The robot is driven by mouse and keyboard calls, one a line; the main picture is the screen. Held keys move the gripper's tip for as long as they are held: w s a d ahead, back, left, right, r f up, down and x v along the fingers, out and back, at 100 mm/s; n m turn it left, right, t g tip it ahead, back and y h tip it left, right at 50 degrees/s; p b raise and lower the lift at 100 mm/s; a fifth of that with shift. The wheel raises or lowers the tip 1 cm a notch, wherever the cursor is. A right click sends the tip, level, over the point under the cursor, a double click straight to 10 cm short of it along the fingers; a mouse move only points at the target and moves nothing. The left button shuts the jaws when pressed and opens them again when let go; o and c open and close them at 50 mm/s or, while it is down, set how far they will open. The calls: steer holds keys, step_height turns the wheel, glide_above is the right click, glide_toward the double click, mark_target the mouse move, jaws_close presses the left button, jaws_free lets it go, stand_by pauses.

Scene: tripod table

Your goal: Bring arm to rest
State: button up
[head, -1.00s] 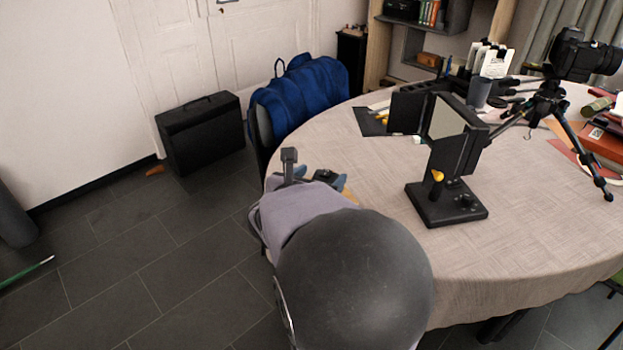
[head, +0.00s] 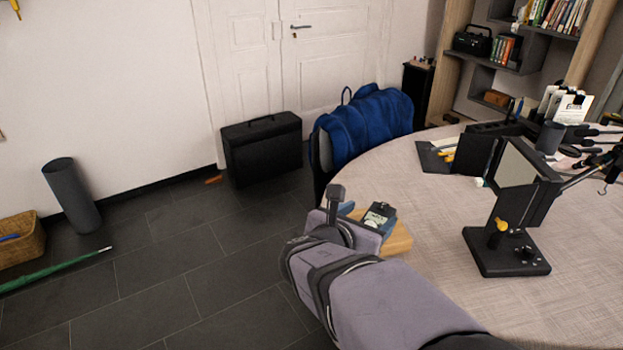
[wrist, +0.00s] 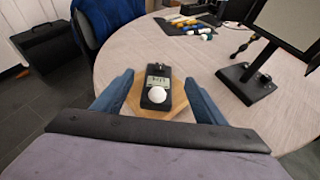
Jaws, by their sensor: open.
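My gripper (wrist: 158,98) is open, with its two blue fingers apart. In the wrist view a small black meter with a display and a white dome (wrist: 157,86) lies between and beyond the fingers, on a wooden board (wrist: 178,99). Whether the fingers touch the board cannot be told. In the head view my gripper (head: 362,219) is over the near left edge of the round table (head: 430,205). The meter (head: 379,214) and the board (head: 398,240) show just past it, partly hidden by my wrist.
A black stand with a tilted panel (head: 508,250) is on the table to the right. A blue bag (head: 365,125) hangs on a chair behind the table's left edge. A black case (head: 262,148) stands on the floor. Open floor lies left of the table.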

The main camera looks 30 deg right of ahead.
steer(key=a+m, duration=0.1)
steer(key=m, duration=0.1)
steer(key=shift+a+f+m, duration=0.15)
steer(key=shift+a+m, duration=0.05)
steer(key=shift+m, duration=0.2)
steer(key=s+a+f+m+g+y, duration=0.5)
steer(key=s+a+f+m, duration=0.2)
steer(key=a+f+m, duration=0.45)
steer(key=a+f+m+y, duration=0.7)
steer(key=a+m, duration=0.2)
steer(key=a, duration=0.3)
step_height(320, 180, up, 27)
steer(key=p, duration=2.7)
steer(key=shift+s+a+f+g, duration=0.15)
steer(key=shift+s+g, duration=0.15)
steer(key=shift+g, duration=0.1)
steer(key=shift+f, duration=0.1)
